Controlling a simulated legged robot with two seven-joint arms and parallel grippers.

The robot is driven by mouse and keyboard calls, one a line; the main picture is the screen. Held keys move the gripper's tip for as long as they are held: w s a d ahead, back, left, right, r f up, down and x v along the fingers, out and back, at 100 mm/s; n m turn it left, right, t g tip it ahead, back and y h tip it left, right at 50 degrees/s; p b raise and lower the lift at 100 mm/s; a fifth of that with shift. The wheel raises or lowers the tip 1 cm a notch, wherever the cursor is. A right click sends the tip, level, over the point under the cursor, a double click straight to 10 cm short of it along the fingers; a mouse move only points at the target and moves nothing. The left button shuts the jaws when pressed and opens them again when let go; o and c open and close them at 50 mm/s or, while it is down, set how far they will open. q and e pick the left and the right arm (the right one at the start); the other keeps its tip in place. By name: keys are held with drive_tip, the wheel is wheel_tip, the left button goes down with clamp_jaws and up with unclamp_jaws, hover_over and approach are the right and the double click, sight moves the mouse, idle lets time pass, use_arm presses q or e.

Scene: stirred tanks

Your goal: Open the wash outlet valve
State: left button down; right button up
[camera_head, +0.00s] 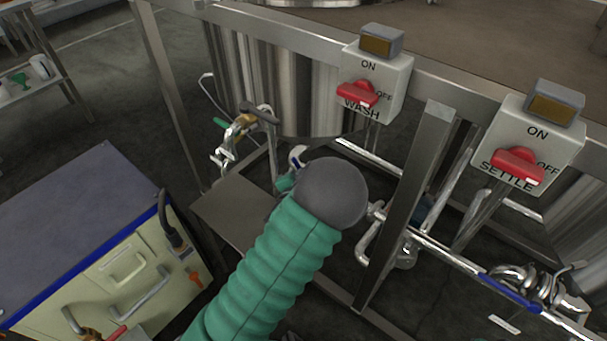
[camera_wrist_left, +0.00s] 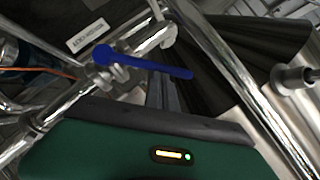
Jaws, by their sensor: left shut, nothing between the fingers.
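The WASH switch box (camera_head: 376,85) with a red knob is fixed to the frame in front of a steel tank (camera_head: 285,80). In the left wrist view a valve with a blue lever (camera_wrist_left: 140,62) sits on a steel pipe; a small label beside it is too blurred to read. The lever lies beyond the green body of my left gripper (camera_wrist_left: 150,140), with a gap apparent between them. In the head view my left gripper (camera_head: 285,183) is mostly hidden behind my dark wrist, below the tank. It is shut and empty. My right gripper is out of view.
A SETTLE switch box (camera_head: 530,140) stands right, above a pipe with another blue lever (camera_head: 510,293). A steel frame post (camera_head: 405,210) rises right of my arm. A steel plate (camera_head: 230,218) and a blue-edged cabinet (camera_head: 80,240) lie left.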

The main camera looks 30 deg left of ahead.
use_arm(q)
drive_tip(key=shift+w+a+f+n+g+h+p, duration=0.15)
drive_tip(key=shift+a+f+n+h+p, duration=0.2)
drive_tip(key=shift+a+f+p, duration=0.3)
drive_tip(key=shift+a+f+n+g+h+p, duration=0.1)
drive_tip(key=shift+a+f+n+h+p, duration=0.3)
drive_tip(key=shift+a, duration=0.45)
drive_tip(key=shift+w+a+f+n+g+h+p, duration=0.15)
drive_tip(key=shift+a+f+n+h+p, duration=0.3)
drive_tip(key=shift+a, duration=0.3)
drive_tip(key=shift+s+a+f, duration=0.1)
